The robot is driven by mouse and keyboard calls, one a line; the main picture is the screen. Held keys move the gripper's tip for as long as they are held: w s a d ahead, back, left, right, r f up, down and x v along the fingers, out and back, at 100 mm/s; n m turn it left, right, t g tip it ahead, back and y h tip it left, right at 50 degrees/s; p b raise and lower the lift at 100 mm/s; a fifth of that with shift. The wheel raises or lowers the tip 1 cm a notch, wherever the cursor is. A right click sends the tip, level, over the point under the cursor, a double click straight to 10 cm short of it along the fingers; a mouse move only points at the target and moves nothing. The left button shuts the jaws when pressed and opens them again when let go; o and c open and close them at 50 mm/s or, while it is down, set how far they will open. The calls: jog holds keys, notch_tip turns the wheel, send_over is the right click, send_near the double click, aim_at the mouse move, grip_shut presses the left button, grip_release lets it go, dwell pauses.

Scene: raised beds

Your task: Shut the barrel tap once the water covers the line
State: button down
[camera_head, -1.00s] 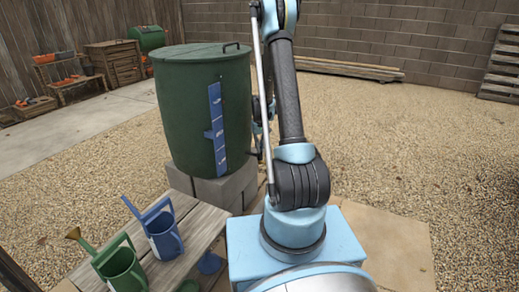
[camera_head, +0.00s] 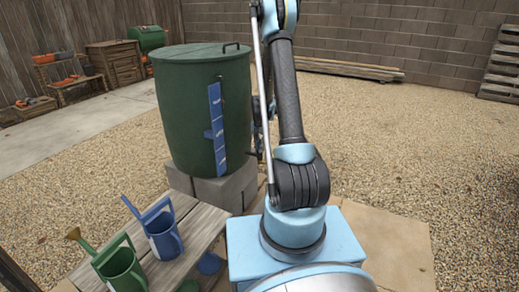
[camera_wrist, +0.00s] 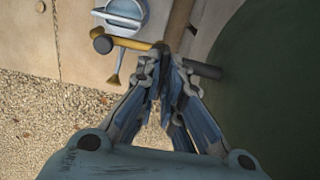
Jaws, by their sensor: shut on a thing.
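The green barrel (camera_head: 190,110) stands on grey blocks, with a blue strip with white marks (camera_head: 216,130) down its front. In the wrist view the barrel's dark green side (camera_wrist: 280,90) fills the right. A brass tap part (camera_wrist: 128,43) with a dark end lies at the top. My gripper (camera_wrist: 172,68) is shut on a dark bar-like tap handle (camera_wrist: 203,69), whose end sticks out to the right of the fingers. A round blue-grey vessel (camera_wrist: 122,12) shows past the brass part, cut by the frame's top. Its water level and any line cannot be made out.
A green watering can (camera_head: 120,268) and a blue one (camera_head: 162,232) stand on a wooden bench (camera_head: 190,215) at lower left. Gravel (camera_head: 420,150) lies open to the right. Boards (camera_head: 350,70) lie along the block wall.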

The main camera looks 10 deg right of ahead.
jog(key=shift+w, duration=0.1)
dwell(0.3)
jog(key=c, duration=1.7)
grip_release()
jog(key=shift+r, duration=0.1)
notch_tip(320, 180, up, 12)
jog(key=shift+f, duration=0.15)
